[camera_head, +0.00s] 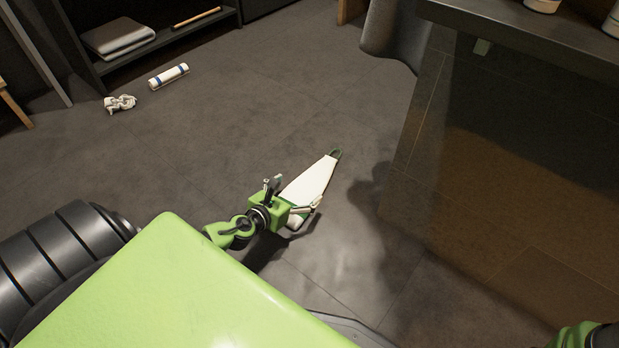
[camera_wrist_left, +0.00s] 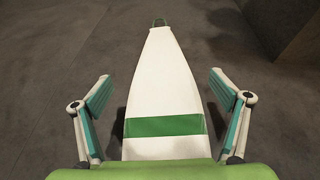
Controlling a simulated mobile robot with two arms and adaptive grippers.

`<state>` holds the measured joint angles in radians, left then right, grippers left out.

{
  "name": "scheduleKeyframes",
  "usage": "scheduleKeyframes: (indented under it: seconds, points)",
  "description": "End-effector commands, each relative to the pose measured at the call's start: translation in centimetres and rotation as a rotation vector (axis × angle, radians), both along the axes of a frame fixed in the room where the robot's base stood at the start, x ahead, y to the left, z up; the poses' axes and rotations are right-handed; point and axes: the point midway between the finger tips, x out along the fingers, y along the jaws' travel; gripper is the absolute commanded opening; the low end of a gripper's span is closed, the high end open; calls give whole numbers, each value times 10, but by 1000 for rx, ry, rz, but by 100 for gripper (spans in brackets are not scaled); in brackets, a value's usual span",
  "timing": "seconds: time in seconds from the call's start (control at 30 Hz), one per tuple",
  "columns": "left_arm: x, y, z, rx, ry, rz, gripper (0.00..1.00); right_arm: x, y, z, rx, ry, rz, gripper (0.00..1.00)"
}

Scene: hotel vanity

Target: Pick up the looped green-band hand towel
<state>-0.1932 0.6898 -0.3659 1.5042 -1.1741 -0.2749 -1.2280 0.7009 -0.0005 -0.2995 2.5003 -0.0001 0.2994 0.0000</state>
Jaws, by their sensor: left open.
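The looped green-band hand towel (camera_head: 311,181) is white and tapers to a dark green loop (camera_head: 337,153) at its far end. It lies on the floor in the middle of the head view. The left wrist view shows the towel (camera_wrist_left: 164,85) with its green band (camera_wrist_left: 164,126) close to my gripper. My left gripper (camera_head: 294,196) is open over the near, wide end of the towel. In the left wrist view its two fingers (camera_wrist_left: 164,100) stand apart on either side of the towel. Part of the near end is hidden by the gripper. My right gripper is not in view.
A rolled white towel with blue bands (camera_head: 169,76) and a crumpled white cloth (camera_head: 120,103) lie on the floor at the upper left. A low shelf holds a folded grey towel (camera_head: 118,38). A dark vanity (camera_head: 490,150) stands at right. The floor around the towel is clear.

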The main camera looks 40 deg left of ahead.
Motion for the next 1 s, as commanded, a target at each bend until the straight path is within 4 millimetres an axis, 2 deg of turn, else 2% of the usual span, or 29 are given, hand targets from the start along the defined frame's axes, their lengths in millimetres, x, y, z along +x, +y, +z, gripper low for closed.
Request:
scheduleKeyframes:
  seconds: [0.1,0.27,0.5,0.67,0.97,1.0]
  points:
    - [15,0,-8,-1,-1,0,90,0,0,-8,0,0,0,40]
    - [23,0,-10,2,-1,-1,90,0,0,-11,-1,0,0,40]
    - [51,-1,-24,3,-3,-1,90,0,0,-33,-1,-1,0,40]
    - [67,0,-29,3,-2,-1,90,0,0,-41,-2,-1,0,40]
    - [70,-1,-29,2,1,-1,90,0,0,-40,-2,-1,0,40]
    - [69,-1,-29,2,1,-1,80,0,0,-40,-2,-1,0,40]
